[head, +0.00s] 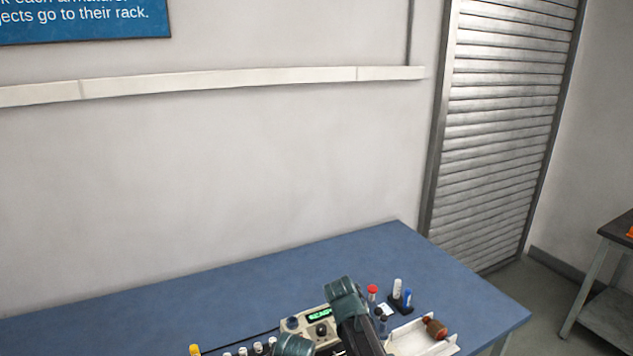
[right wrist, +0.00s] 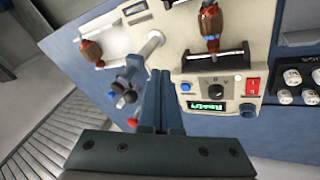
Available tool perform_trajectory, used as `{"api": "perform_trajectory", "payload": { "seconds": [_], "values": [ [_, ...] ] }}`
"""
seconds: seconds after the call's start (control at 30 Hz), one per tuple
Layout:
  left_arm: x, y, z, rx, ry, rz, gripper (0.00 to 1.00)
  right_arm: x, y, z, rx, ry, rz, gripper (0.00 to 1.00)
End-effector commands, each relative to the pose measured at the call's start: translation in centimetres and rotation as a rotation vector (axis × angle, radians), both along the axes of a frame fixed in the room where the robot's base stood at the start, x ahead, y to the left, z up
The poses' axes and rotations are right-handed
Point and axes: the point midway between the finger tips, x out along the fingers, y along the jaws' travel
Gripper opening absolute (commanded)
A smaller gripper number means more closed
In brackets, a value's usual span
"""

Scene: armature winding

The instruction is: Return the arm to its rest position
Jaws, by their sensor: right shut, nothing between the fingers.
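My right gripper (right wrist: 160,75) is shut and empty in the right wrist view, its two fingers side by side. It is beside a beige tester (right wrist: 257,70) with a lit green display (right wrist: 207,106). In the head view my right arm comes up from the bottom edge over the tester (head: 292,323), covering part of it; the fingers cannot be made out there. An armature (right wrist: 210,22) with a brown winding sits at the tester's cradle. Another armature (head: 435,328) lies in a white tray (head: 412,336) at the right, also seen in the wrist view (right wrist: 92,50). My left gripper is out of view.
The blue bench (head: 220,290) is bare toward the back and left. Several white-topped items (right wrist: 310,97) sit beside the tester. A wall (head: 220,170) stands behind.

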Motion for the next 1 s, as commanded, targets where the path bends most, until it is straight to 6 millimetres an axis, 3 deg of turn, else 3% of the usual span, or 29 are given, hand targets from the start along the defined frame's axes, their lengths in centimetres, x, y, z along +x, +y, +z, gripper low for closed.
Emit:
{"api": "perform_trajectory", "payload": {
  "seconds": [0.03, 0.2, 0.6, 0.77, 1.0],
  "values": [
    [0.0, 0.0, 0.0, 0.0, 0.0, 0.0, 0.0, -3.0, -1.4, -0.4, 0.034, 0.033, -0.011, 0.0],
    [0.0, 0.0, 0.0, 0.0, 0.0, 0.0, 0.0, -8.3, -3.1, -1.4, 0.134, 0.12, -0.02, 0.0],
    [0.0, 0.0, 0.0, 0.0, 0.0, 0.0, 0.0, -17.7, -4.3, -2.1, 0.327, 0.237, -0.011, 0.0],
    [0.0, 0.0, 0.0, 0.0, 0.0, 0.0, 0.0, -17.9, -1.8, -2.1, 0.299, 0.268, 0.048, 0.0],
    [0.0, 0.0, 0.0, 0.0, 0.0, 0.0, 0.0, -19.6, 1.9, -2.1, 0.25, 0.321, 0.142, 0.0]
  ]
}}
